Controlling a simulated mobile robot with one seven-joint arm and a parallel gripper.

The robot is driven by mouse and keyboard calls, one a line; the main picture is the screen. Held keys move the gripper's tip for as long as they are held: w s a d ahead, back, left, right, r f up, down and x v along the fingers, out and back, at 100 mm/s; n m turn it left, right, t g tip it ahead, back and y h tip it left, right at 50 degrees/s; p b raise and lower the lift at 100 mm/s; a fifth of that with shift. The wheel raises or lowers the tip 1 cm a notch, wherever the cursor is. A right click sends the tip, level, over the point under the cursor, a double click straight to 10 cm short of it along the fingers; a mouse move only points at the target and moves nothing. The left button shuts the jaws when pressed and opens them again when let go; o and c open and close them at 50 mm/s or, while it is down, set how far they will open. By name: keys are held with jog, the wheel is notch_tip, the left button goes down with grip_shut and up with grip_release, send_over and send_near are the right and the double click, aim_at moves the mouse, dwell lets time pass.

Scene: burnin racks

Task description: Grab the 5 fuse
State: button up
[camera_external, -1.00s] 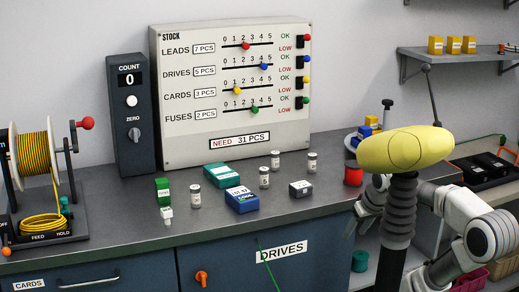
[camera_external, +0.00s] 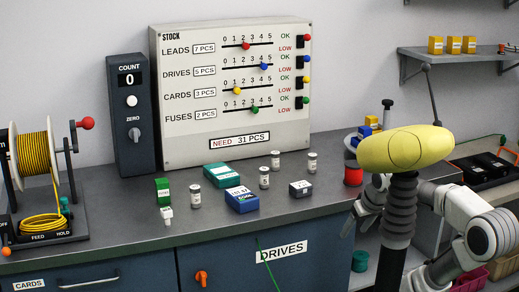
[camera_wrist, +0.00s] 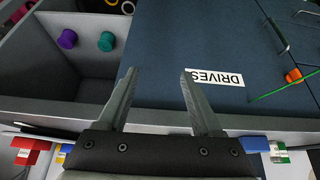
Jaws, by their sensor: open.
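Several small pale cylinders with dark caps, which look like the fuses, stand upright on the bench (camera_external: 120,217). One fuse (camera_external: 195,196) is at left beside a green box. Another fuse (camera_external: 264,177) stands near the middle, with a fuse (camera_external: 275,159) behind it and a fuse (camera_external: 312,162) to the right. Their printing is too small to read, so I cannot tell which is marked 5. My gripper (camera_wrist: 158,76) is open and empty in the wrist view, over the bench's front edge and the cabinet. In the external view it is low at right, partly hidden, apart from the fuses.
The stock panel (camera_external: 182,135) stands behind. A wire spool (camera_external: 36,158) is at left.

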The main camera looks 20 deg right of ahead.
aim_at(264, 175)
jog(key=shift+w+a+r+n+t+y+p, duration=0.65)
jog(key=shift+w+a+r+t+p, duration=0.75)
jog(key=shift+w, duration=1.45)
jog(key=shift+w+a+r+n+t+y+p, duration=0.7)
jog(key=shift+w+a+r+p, duration=0.85)
jog(key=shift+w+a+r, duration=1)
jog(key=shift+w+a+r+n+t+y+p, duration=0.6)
jog(key=shift+w+a+r+t+p, duration=0.9)
jog(key=shift+w, duration=1.7)
jog(key=p+x, duration=0.4)
jog(key=shift+w+f, duration=0.15)
jog(key=shift+w, duration=0.25)
jog(key=shift+x, duration=0.95)
jog(key=shift+a+b+x, duration=0.2)
jog(key=shift+b+x, duration=0.45)
jog(key=shift+x, duration=2.35)
jog(key=shift+s, duration=0.1)
jog(key=shift+c, duration=0.4)
grip_shut()
